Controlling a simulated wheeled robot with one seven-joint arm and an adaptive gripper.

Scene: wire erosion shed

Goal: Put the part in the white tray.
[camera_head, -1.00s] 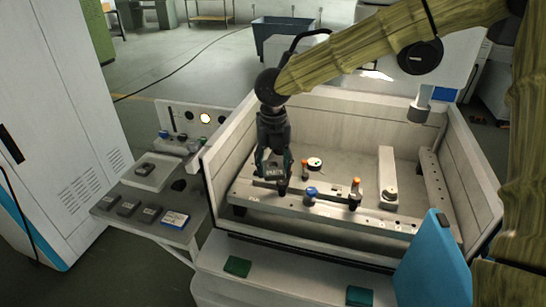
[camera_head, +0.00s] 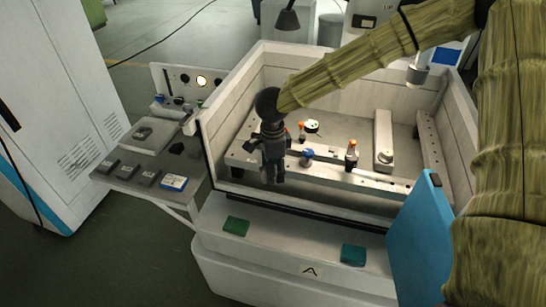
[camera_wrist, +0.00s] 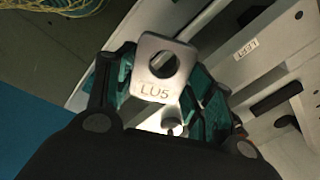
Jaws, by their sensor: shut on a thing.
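My gripper (camera_head: 272,176) points down at the left front part of the white machine tank, in front of the clamping rail. In the wrist view my gripper (camera_wrist: 160,95) is shut on the part (camera_wrist: 157,68), a light grey metal plate with a large round hole and the mark LU5. The teal finger pads sit on either side of it. In the head view the part cannot be made out against the dark fingers. The white tray (camera_head: 133,145) appears to be the shallow pale one on the side table left of the tank, with a grey piece on it.
Several small dark blocks (camera_head: 126,171) and a blue-and-white box (camera_head: 173,183) lie along the side table's front. The tank's left wall (camera_head: 228,120) rises between my gripper and the table.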

